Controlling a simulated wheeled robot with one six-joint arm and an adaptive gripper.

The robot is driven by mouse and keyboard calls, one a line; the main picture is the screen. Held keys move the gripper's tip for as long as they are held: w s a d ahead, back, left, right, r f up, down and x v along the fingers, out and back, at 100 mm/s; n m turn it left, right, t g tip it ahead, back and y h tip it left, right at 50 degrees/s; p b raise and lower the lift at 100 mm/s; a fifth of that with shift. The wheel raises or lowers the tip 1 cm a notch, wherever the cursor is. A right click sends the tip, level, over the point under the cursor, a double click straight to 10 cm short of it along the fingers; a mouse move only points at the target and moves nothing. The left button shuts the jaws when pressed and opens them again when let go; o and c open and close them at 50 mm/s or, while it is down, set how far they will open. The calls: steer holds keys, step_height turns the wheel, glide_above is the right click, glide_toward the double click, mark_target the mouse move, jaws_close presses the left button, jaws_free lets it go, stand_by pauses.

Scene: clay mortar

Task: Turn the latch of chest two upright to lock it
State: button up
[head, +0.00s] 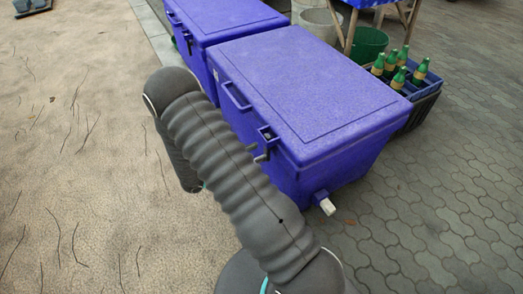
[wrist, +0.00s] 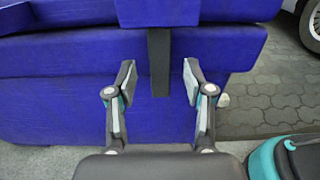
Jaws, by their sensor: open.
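A blue chest (head: 305,85) with a closed lid stands in the middle of the head view. A second blue chest (head: 225,22) stands behind it to the left. No number shows on either, so I cannot tell which is chest two. In the wrist view a dark bar-shaped latch (wrist: 159,62) hangs straight down from a blue block on a chest front (wrist: 70,95). My gripper (wrist: 158,76) is open, with one finger on each side of the latch and visible gaps to both. In the head view my arm hides most of the gripper.
A crate (head: 424,91) of green bottles and a green bucket (head: 368,45) stand behind the nearer chest. A white-tipped spout (head: 326,205) sticks out at its lower corner. Paving is clear at right; sandy ground (head: 75,160) is open at left.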

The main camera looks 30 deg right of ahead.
steer(key=a, duration=0.9)
steer(key=shift+s, duration=0.2)
steer(key=s+a+m+g+y, duration=0.2)
steer(key=s+m+g+y, duration=0.45)
steer(key=s, duration=0.35)
steer(key=s+r+m+t+y, duration=0.3)
steer(key=r+m, duration=0.1)
steer(key=r, duration=0.6)
steer(key=s+r+m+t+y, duration=0.4)
steer(key=r, duration=0.6)
steer(key=s+r+m+t+y, duration=0.3)
steer(key=r+m+t+y, duration=0.1)
steer(key=r, duration=0.6)
steer(key=shift+s+a, duration=0.15)
steer(key=shift+s, duration=0.05)
